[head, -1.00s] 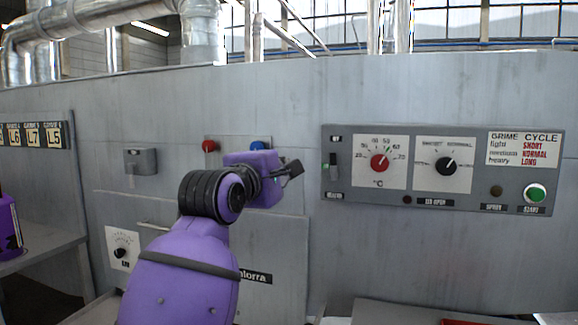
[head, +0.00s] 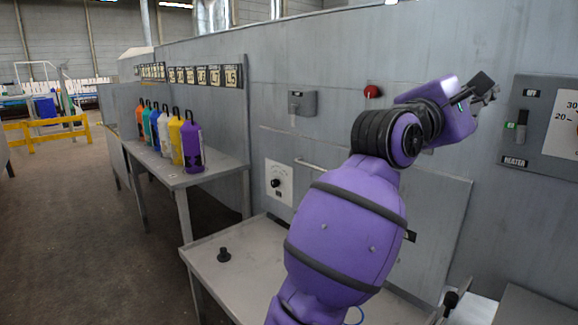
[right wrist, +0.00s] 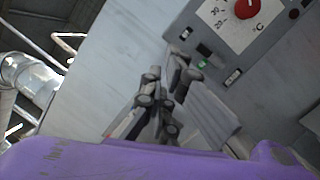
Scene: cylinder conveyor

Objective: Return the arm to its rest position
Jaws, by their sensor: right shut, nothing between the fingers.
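My right arm, purple with black ribbed joints, reaches up in front of the grey machine wall (head: 284,90) in the head view. Its gripper (head: 484,88) is shut and empty, in front of the wall, just left of the control panel (head: 545,100) with its heater switch. In the right wrist view the dark gripper fingers (right wrist: 160,105) are together with nothing between them, and the panel's red temperature dial (right wrist: 246,8) shows beyond them. I cannot tell the exact gap to the wall. My left gripper is not in view.
A red button (head: 372,91) and a grey latch box (head: 303,103) are on the wall. A metal table (head: 222,280) with a black knob stands below. Several coloured bottles line a side table (head: 188,181) at left. The floor at left is open.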

